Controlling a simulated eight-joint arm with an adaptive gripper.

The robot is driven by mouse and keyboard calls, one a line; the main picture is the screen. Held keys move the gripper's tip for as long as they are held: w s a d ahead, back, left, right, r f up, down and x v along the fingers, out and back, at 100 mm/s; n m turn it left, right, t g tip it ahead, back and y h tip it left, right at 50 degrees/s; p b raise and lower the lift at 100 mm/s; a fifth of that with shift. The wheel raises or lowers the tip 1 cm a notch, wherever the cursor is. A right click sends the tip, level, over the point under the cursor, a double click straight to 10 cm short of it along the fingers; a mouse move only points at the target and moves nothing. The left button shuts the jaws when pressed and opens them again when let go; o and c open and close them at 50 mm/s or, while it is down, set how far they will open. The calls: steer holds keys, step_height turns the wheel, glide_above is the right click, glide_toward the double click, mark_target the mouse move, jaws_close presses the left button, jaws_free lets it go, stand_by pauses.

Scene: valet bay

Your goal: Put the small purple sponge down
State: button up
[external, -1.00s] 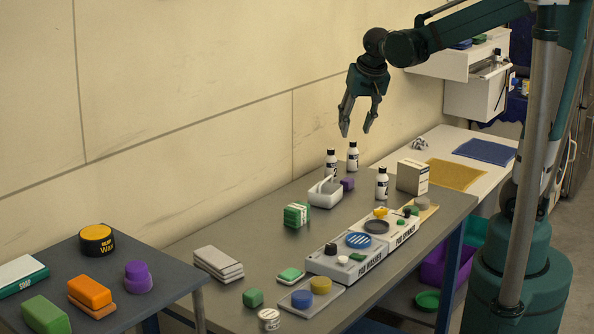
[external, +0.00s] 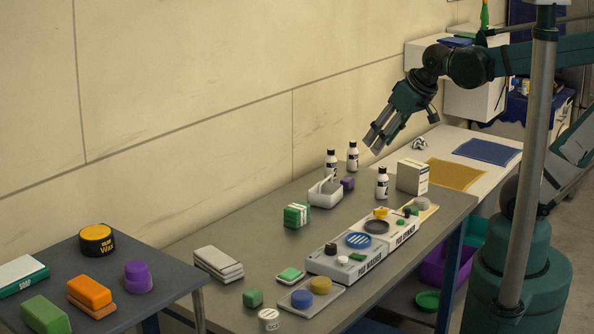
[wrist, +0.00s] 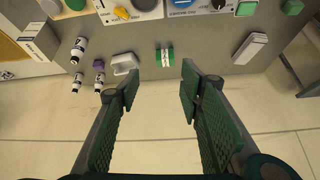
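The small purple sponge (external: 347,184) rests on the grey bench, just right of a white tray and in front of the bottles. It also shows in the wrist view (wrist: 99,64), beside the tray. My gripper (external: 374,146) is above the back of the bench, apart from the sponge and up and to its right in the external view. In the wrist view my gripper (wrist: 160,80) has its green-padded fingers spread wide with nothing between them. The sponge lies to the left, outside the fingers.
White bottles (external: 331,163) stand by the white tray (external: 323,193). A green-and-white bundle (external: 296,214), a white box (external: 412,176) and pad washers (external: 345,262) occupy the bench. A side table (external: 95,270) at left holds an orange sponge and a purple stack (external: 138,277).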

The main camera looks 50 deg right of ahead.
steer(key=shift+s+a+f+n+t, duration=0.2)
steer(key=shift+s+a+n, duration=0.25)
steer(key=shift+s, duration=0.35)
steer(key=shift+s+a+f+n+t, duration=0.1)
steer(key=shift+s+a+f+n, duration=0.3)
steer(key=shift+s, duration=0.4)
